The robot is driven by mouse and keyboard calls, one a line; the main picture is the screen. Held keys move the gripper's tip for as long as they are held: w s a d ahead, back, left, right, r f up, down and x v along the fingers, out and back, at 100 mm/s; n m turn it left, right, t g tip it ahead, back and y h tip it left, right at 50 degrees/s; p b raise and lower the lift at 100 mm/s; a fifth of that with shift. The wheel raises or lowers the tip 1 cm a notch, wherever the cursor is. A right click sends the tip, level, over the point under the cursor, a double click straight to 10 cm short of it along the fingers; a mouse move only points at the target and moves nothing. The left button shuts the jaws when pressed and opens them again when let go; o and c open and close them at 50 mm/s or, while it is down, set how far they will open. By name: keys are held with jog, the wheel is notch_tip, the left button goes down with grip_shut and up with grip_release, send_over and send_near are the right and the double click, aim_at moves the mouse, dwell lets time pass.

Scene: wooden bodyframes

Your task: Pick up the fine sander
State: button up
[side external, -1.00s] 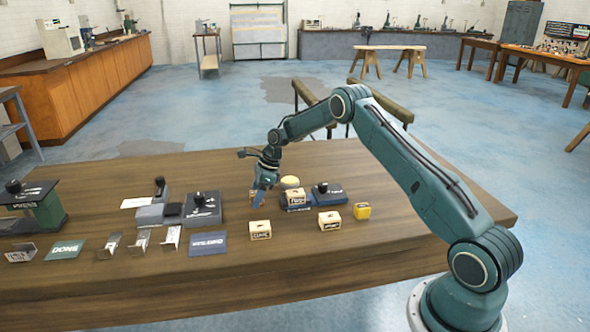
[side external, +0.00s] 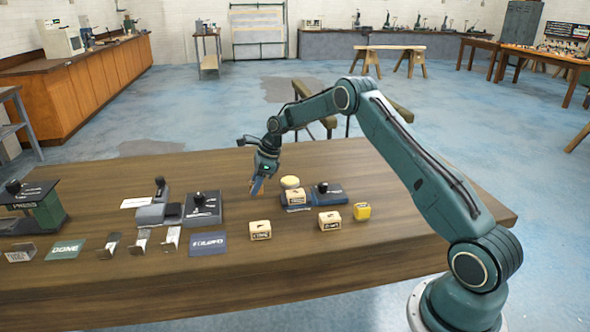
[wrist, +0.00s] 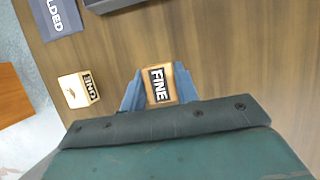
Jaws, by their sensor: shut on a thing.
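The fine sander (wrist: 158,85) is a small wooden block with a dark label reading FINE. In the wrist view it sits between the two blue fingers of my gripper (wrist: 159,88), which is shut on it. In the side view my gripper (side external: 257,187) points down over the middle of the table, behind the loose blocks. Its fingers hide most of the sander there, and a gap below it is hard to judge.
A dark lever device (side external: 203,210) and a blue mat (side external: 208,243) are left.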

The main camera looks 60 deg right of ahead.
jog(key=shift+r, duration=3.1)
